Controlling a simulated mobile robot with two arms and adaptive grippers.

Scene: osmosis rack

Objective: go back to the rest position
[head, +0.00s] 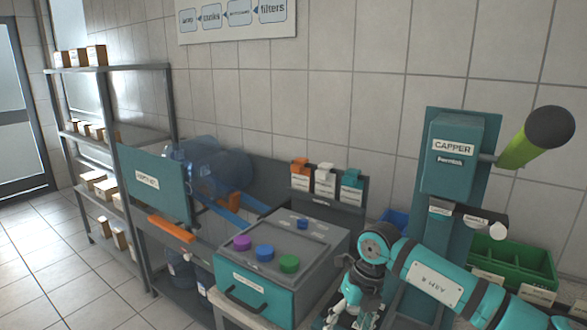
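My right arm, teal with a white label, comes in from the lower right. My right gripper (345,315) hangs low at the bottom edge of the head view, just right of the teal-fronted grey box (256,290). Its fingers are small and partly cut off, so I cannot tell whether they are open or shut, or whether they hold anything. My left arm and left gripper are not in view.
The teal capper (462,165), with a green black-ended lever (535,137), stands behind my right arm. A green bin (518,262) is right of it. Purple, blue and green knobs top the box. Blue bottles (220,170) and shelves (105,69) stand left; the left floor is clear.

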